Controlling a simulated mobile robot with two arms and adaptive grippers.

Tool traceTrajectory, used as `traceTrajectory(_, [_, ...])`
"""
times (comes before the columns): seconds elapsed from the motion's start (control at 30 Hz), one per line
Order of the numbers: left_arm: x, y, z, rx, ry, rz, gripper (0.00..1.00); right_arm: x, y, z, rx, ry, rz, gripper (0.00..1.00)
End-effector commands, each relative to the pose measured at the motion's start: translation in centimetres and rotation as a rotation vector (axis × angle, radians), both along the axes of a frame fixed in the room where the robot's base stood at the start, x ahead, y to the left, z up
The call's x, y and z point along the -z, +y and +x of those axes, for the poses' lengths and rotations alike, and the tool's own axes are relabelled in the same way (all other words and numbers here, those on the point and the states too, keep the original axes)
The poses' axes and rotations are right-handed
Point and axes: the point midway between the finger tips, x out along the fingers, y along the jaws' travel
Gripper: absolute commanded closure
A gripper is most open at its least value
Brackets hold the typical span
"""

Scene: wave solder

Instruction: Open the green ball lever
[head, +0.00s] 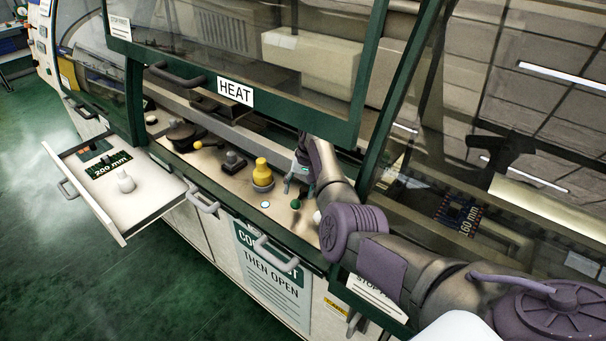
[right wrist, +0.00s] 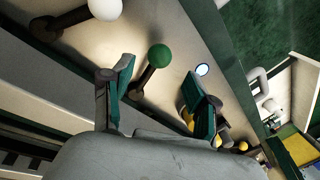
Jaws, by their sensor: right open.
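The green ball lever (head: 295,203) stands on the beige control panel below the HEAT window in the head view. In the right wrist view its green ball (right wrist: 159,55) sits on a short dark stem. My right gripper (head: 297,183) reaches down to the panel just behind the ball. In the wrist view the gripper (right wrist: 160,88) is open, with one finger on each side of the lever's line. The ball shows beyond the gap, and I see no clear contact. My left gripper is not in view.
A white ball lever (right wrist: 105,8) is beside the green one. A yellow knob (head: 262,172) and a dark knob (head: 235,161) stand left on the panel. An open drawer (head: 148,208) sticks out at the left. The HEAT window frame (head: 300,112) is above the panel.

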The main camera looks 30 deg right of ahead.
Motion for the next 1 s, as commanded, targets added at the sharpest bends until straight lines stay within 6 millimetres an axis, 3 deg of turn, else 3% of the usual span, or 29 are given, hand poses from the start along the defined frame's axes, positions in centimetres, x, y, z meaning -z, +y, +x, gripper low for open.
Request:
traceTrajectory(0.2, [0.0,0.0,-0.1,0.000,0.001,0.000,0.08,-4.5,-0.7,-0.5,0.000,-0.002,-0.001,0.41])
traceTrajectory(0.4, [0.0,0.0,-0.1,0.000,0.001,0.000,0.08,-6.5,-1.0,-0.7,0.000,0.001,-0.001,0.41])
traceTrajectory(1.0, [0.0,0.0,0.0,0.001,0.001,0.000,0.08,-6.8,-1.1,-0.8,0.000,0.001,0.000,0.41])
